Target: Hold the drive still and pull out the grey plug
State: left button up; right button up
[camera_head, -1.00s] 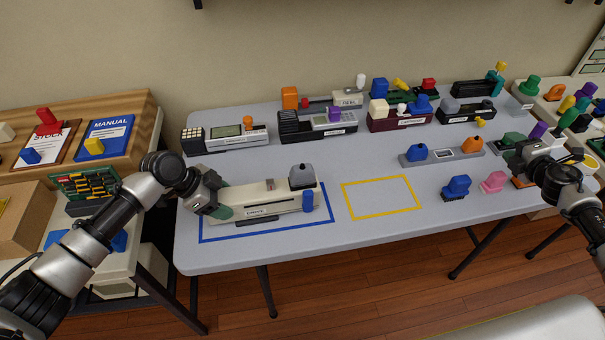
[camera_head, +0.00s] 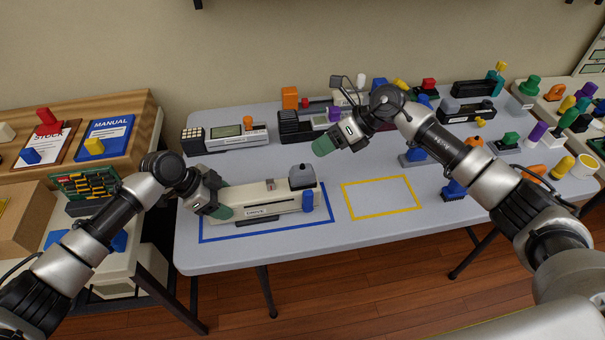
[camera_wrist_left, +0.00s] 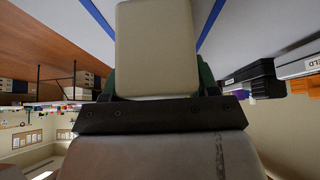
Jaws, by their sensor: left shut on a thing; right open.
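The cream drive (camera_head: 262,204) lies inside the blue outlined rectangle on the grey table. Its label reads DRIVE. The grey plug (camera_head: 302,176) stands on the drive's right end, with a dark knob on top. My left gripper (camera_head: 222,205) is shut on the drive's left end. In the left wrist view the drive's cream end (camera_wrist_left: 157,50) sits between the green fingers. My right gripper (camera_head: 322,146) is open and empty, above and behind the plug, a little to its right and apart from it.
The yellow outlined rectangle (camera_head: 382,197) to the right is empty. Several handheld devices stand along the back of the table. A wooden stand with a blue MANUAL (camera_head: 105,138) is at the left.

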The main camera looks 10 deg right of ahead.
aim_at(303, 168)
jog(key=a+n+h, duration=0.1)
jog(key=s+a+r+n+g+h, duration=0.1)
jog(key=a+n, duration=0.1)
jog(key=s+a+r+n+g+h, duration=0.1)
jog(key=a+n, duration=0.1)
jog(key=shift+s+r+h, duration=0.1)
jog(key=shift+r+h, duration=0.05)
jog(key=shift+h, duration=0.25)
jog(key=r+n+h, duration=0.1)
jog(key=s+a+n+h, duration=0.1)
jog(key=n+h, duration=0.1)
jog(key=shift+s+a+r, duration=0.1)
jog(key=shift+r, duration=0.25)
jog(key=h, duration=0.1)
jog(key=r+n+h, duration=0.1)
jog(key=shift+s+r+h, duration=0.1)
jog(key=shift+s+h, duration=0.05)
jog(key=shift+h, duration=0.25)
jog(key=shift+f, duration=4.45)
jog(key=shift+c, duration=0.2)
grip_shut()
